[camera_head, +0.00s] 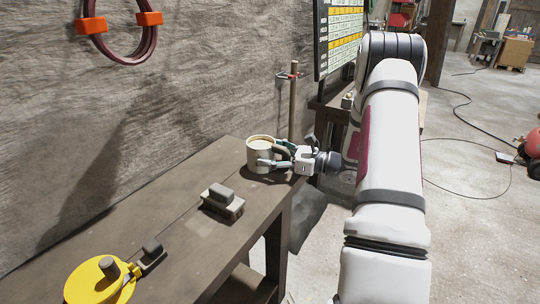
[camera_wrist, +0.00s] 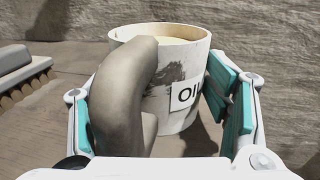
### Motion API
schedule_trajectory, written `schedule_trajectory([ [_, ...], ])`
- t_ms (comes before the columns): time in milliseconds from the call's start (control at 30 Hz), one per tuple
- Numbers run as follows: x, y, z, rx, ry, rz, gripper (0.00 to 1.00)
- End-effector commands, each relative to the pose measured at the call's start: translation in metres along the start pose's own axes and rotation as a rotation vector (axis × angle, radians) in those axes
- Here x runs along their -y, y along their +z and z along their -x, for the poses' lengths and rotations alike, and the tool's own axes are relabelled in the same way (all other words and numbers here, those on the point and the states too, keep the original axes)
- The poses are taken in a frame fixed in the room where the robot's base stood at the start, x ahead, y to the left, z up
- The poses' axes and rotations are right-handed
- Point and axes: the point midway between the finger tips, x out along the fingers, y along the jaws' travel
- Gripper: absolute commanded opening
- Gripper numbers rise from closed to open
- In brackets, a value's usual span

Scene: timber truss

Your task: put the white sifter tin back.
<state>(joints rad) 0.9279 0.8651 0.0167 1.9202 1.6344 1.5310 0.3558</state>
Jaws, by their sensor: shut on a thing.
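The white tin (camera_head: 258,156) is a round, open-topped cup at the far end of the wooden bench (camera_head: 180,235). In the wrist view the tin (camera_wrist: 186,92) stands upright, with pale content, a thick grey-brown handle towards me and a label of which "OI" shows. My gripper (camera_head: 284,156) comes from the right and is shut on the tin around its handle side. In the wrist view its teal-padded fingers lie left and right of the handle and tin.
A brush (camera_head: 222,200) lies mid-bench, nearer than the tin; it also shows in the wrist view (camera_wrist: 22,75). A yellow reel (camera_head: 90,285) lies at the near end. A wooden post (camera_head: 293,100) stands behind the gripper. The grey wall (camera_head: 190,90) borders the bench's left side.

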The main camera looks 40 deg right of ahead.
Motion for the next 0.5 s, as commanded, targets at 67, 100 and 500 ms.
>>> schedule_trajectory([
  [67, 0.0001, 0.0019, 0.0, 0.002, 0.0, 0.002, 0.09],
  [100, 0.0001, 0.002, 0.0001, 0.002, 0.0, 0.002, 0.09],
  [500, -0.0001, -0.0015, 0.0003, 0.001, 0.0, 0.001, 0.91],
])
